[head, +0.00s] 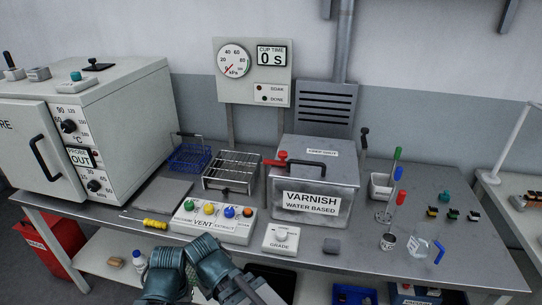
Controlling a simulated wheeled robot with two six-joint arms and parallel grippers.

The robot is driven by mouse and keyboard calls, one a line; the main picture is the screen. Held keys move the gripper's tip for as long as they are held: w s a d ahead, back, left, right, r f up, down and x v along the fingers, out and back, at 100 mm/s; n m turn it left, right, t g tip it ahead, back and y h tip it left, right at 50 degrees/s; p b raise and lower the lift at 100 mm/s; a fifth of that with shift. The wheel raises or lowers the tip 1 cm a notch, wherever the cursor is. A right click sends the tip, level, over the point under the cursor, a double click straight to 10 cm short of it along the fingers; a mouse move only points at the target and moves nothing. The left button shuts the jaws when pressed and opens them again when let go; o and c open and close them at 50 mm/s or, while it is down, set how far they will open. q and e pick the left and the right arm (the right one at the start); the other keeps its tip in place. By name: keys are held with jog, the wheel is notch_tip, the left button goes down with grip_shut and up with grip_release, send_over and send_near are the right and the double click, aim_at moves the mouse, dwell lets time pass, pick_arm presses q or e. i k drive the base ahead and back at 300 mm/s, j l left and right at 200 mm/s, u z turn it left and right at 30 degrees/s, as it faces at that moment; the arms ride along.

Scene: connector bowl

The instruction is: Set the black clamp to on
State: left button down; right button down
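A black lever handle (364,138) stands upright just behind the right end of the silver varnish box (325,203); it looks like the black clamp, and its lower part is hidden by the box. A red clamp (283,158) lies along the left part of the box's lid, beside a black bar (312,165). A small label on the lid is too small to read surely. Teal and dark parts of my arms show at the bottom edge, left of centre. No gripper fingers can be made out, and nothing of mine touches the box.
The oven (130,115) fills the left end.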

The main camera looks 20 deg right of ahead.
aim_at(364, 130)
jog(key=z, duration=1.5)
jog(key=i+l+z, duration=0.25)
jog(key=k+j, duration=0.05)
jog(key=j, duration=0.05)
